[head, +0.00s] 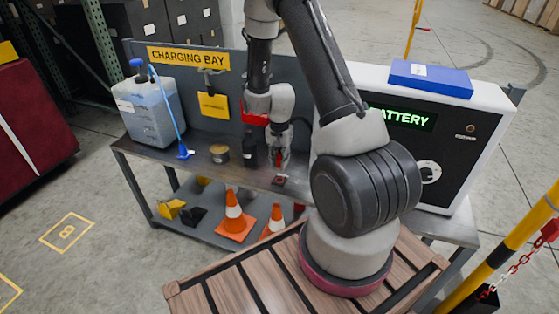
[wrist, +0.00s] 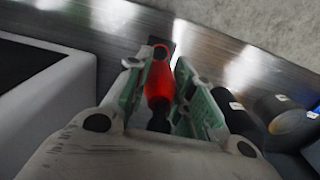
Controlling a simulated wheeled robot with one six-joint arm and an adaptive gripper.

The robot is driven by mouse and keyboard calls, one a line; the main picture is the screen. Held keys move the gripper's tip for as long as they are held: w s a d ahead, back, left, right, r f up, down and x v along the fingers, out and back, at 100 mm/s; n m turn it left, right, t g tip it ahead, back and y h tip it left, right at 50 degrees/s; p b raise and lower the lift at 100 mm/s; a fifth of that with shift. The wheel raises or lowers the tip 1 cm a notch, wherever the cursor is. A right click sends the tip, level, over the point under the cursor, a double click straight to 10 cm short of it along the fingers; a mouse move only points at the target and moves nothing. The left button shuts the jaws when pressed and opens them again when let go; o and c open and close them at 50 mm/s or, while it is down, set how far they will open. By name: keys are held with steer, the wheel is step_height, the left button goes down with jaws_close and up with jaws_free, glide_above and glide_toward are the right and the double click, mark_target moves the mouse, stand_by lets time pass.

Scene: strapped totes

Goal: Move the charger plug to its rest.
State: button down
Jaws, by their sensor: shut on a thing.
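The charger plug (wrist: 160,80), red with a dark grip, is between my gripper's (wrist: 155,88) green-padded fingers in the wrist view. My gripper (head: 279,157) is shut on it, above the bench top, in the head view. A small dark block with some red (head: 279,181) sits on the bench just below the gripper. In the wrist view a dark piece (wrist: 162,47) lies at the plug's far end. It may be the rest, but I cannot tell whether the plug touches it.
On the bench (head: 205,173) stand a dark bottle (head: 250,147), a tin (head: 219,154) and a blue-capped jug (head: 150,110). The white battery cabinet (head: 487,120) stands to the right, with a blue box (head: 431,79) on top. Cones (head: 234,213) are on the lower shelf.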

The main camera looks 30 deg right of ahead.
mark_target(279, 180)
steer(key=shift+f, duration=2.9)
steer(key=shift+f, duration=0.6)
steer(key=c, duration=1.1)
jaws_free()
steer(key=shift+c, duration=0.2)
steer(key=shift+r, duration=0.1)
step_height(279, 180, up, 12)
steer(key=shift+f, duration=0.1)
